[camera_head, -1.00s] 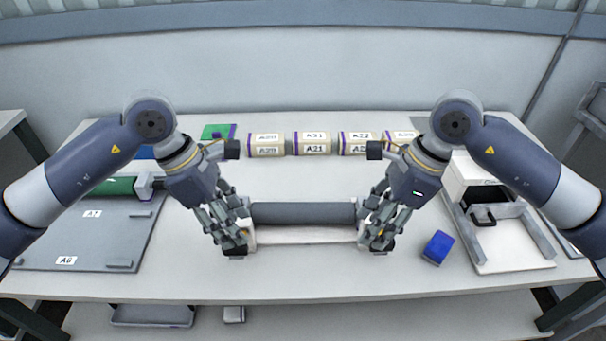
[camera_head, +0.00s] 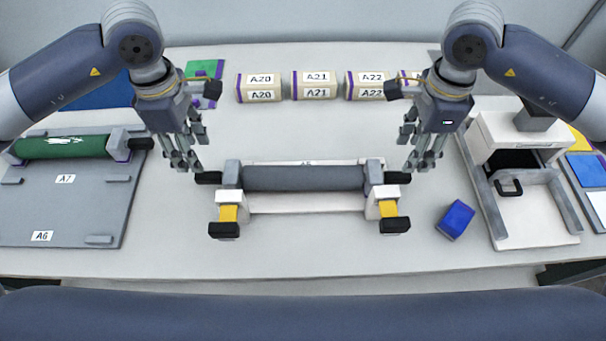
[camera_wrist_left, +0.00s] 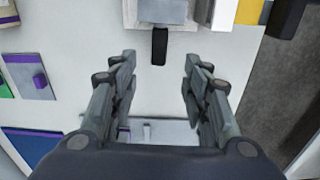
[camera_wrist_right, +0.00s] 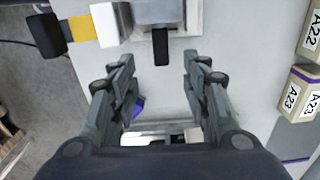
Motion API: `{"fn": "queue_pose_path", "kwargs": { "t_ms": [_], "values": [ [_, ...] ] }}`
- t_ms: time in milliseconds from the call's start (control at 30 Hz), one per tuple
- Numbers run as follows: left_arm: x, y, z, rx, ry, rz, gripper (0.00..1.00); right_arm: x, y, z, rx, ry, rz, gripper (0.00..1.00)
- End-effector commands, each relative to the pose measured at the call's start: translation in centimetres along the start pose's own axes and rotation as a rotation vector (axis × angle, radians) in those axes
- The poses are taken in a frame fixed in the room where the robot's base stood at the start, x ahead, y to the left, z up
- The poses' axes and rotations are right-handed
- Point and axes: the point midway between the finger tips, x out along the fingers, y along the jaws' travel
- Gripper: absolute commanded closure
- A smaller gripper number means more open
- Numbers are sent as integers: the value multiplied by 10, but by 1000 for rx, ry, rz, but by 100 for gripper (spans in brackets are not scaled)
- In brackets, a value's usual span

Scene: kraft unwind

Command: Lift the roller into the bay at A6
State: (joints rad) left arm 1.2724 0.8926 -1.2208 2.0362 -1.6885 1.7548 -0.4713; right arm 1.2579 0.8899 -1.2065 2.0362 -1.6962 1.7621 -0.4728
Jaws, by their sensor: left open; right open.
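The dark grey roller (camera_head: 303,178) lies level in a white cradle (camera_head: 300,203) at mid-table, with black stubs at both ends. My left gripper (camera_head: 184,166) is open and empty, outside the roller's left end. The left stub (camera_wrist_left: 160,46) shows ahead of its fingers in the left wrist view. My right gripper (camera_head: 426,166) is open and empty, outside the right end. The right stub (camera_wrist_right: 160,46) shows ahead of its fingers in the right wrist view. The A6 label (camera_head: 42,236) marks the front of a grey board (camera_head: 75,212) at left; that front stretch is bare.
A green roller (camera_head: 62,147) lies behind the A7 label on the board. Yellow-and-black clamps (camera_head: 228,214) jut from the cradle's front. A blue block (camera_head: 455,220) and a white drawer unit (camera_head: 530,215) are at right. Labelled tan rolls (camera_head: 318,86) line the back.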

Motion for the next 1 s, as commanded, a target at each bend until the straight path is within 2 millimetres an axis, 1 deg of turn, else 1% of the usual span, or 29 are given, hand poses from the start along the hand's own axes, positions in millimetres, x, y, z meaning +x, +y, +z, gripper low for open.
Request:
{"fn": "queue_pose_path", "kwargs": {
  "t_ms": [167, 400, 500, 600, 700, 1000],
  "values": [
    [27, -1, -1, 0, 2, -6, 57, 27, 2, 0, 0, 0, 6, 57],
    [70, -1, 0, -2, 1, -5, 57, 70, 1, 0, 2, 0, 5, 57],
    [84, -1, 0, -1, 1, -5, 57, 84, 1, 0, 1, -1, 4, 57],
    [94, -1, 0, -1, 0, -3, 57, 95, 1, 0, 1, -1, 4, 57],
    [100, -1, 0, 0, 1, -2, 57, 100, 1, 0, 0, -1, 2, 57],
    [103, 0, 0, 0, 0, -1, 57, 103, 1, 0, 0, -1, 1, 57]
  ]
}}
